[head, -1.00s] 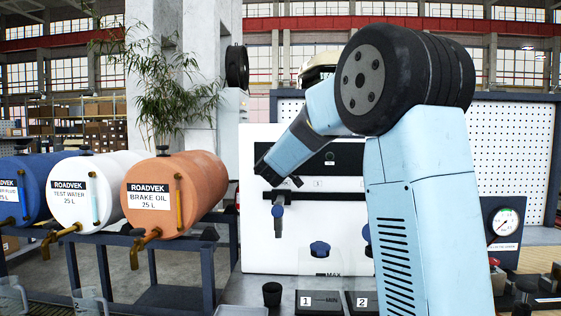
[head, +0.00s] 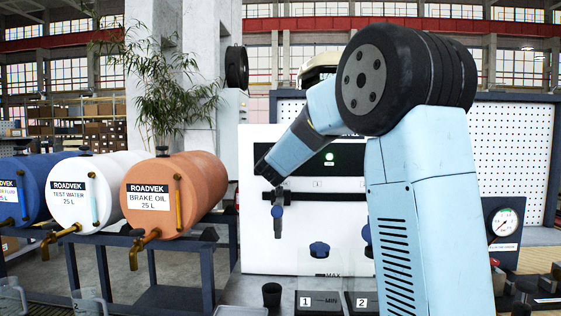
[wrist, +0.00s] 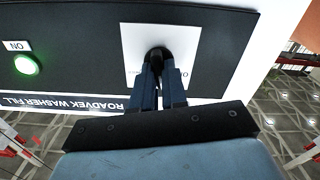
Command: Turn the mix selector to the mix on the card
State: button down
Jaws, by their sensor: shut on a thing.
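The mix selector is a black knob (wrist: 159,54) on a white plate (wrist: 190,38) of the black washer-fill panel. In the wrist view my gripper (wrist: 160,72) has its two blue fingers closed around the knob. Fingers and knob hide most of the plate's markings, so I cannot tell which mix the knob points at. In the head view the end of my arm is against the left part of the black panel (head: 350,157), and the knob is hidden behind it. I cannot make out the mix card in either view.
A green lamp (wrist: 27,64) marked ON is lit on the panel. Below my wrist a blue-handled tap (head: 278,212) hangs on the white cabinet (head: 258,240). The brake oil drum (head: 185,195) is at the left.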

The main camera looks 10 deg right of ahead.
jog(key=shift+s+d+f+m, duration=0.1)
jog(key=shift+f+m, duration=0.05)
jog(key=shift+m, duration=2.3)
jog(key=shift+w+d+f+m, duration=0.1)
jog(key=shift+d+f+m, duration=0.05)
jog(key=shift+m, duration=2.25)
jog(key=shift+s+d+f+m, duration=0.1)
jog(key=shift+f+m, duration=0.05)
jog(key=shift+m, duration=2.3)
jog(key=c, duration=1.2)
grip_release()
jog(key=shift+r, duration=0.1)
jog(key=shift+o, duration=0.2)
jog(key=shift+r, duration=0.1)
jog(key=v, duration=1.4)
